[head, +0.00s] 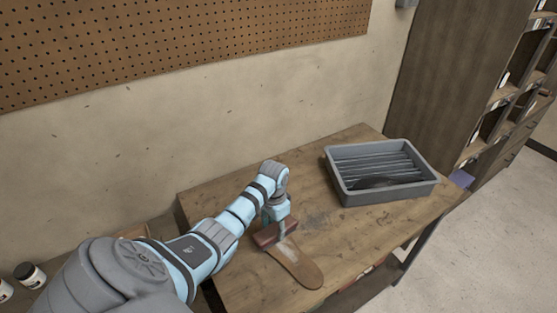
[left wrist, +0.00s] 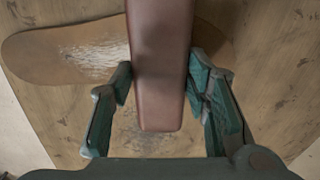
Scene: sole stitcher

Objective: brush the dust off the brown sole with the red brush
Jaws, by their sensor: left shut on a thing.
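The brown sole (head: 297,264) lies flat on the wooden table, its near end toward the front edge. In the left wrist view the sole (left wrist: 50,55) shows a pale dusty patch beside the brush. My left gripper (head: 275,222) points down over the far part of the sole. It is shut on the red brush (head: 268,235), whose reddish-brown back (left wrist: 160,70) sits between the two fingers in the left wrist view. The bristles are hidden there, and I cannot tell whether they touch the sole. My right gripper is in neither view.
A grey ribbed tray (head: 391,198) stands on the right of the wooden table (head: 238,287), with a dark object (head: 385,182) in it. A pale dusty smudge (head: 318,219) lies on the wood between sole and tray. Small jars (head: 30,274) stand at the left.

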